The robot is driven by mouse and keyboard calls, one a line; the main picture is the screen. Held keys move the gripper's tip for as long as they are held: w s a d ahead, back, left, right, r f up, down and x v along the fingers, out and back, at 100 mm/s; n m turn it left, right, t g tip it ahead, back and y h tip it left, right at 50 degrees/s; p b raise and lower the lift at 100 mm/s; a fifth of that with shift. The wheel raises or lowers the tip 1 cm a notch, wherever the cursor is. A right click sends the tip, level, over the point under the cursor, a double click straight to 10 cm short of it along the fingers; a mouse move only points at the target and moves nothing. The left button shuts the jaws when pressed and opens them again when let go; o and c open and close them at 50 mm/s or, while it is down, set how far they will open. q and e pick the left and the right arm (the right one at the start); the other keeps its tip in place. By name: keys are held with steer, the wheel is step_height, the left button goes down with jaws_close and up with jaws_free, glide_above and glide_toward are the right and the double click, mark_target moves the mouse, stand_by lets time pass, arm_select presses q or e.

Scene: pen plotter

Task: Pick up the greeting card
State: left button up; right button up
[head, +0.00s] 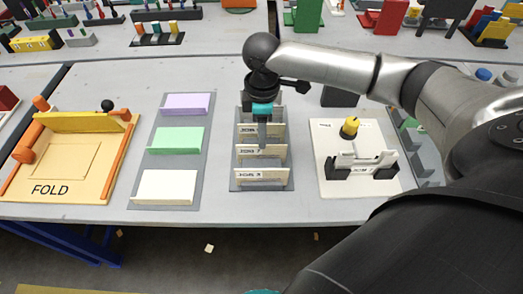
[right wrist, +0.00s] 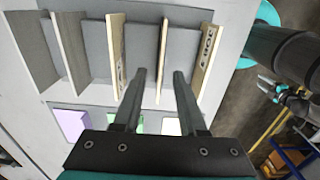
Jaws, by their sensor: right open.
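A grey rack (head: 235,186) at the middle front of the table holds several upright cream card-like panels, some with dark lettering; I cannot tell for sure which is the greeting card. The front lettered panel (head: 262,178) stands clear of the gripper. My right gripper (head: 262,148) points down over the middle of the rack, open. In the right wrist view its fingers (right wrist: 159,72) show on either side of one thin cream panel (right wrist: 162,50), with no visible grip on it. What seems to be my left gripper (right wrist: 266,84) shows small at that view's right; its jaws are unclear.
Left of the rack, a grey tray (head: 155,180) holds purple, green and cream pieces. The tan FOLD board (head: 50,190) stands farther left. A white plotter-like device (head: 358,160) with a yellow knob is close right. The table's front edge lies just before the rack.

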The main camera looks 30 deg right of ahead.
mark_target(262, 154)
steer(key=shift+f, duration=0.55)
step_height(262, 154, down, 4)
steer(key=shift+f+b, duration=0.2)
steer(key=shift+b, duration=0.65)
steer(key=shift+a, duration=0.1)
steer(key=shift+c, duration=0.5)
arm_select(q)
steer(key=shift+w+f, duration=0.4)
steer(key=shift+f, duration=0.4)
arm_select(e)
steer(key=shift+r, duration=0.1)
jaws_close()
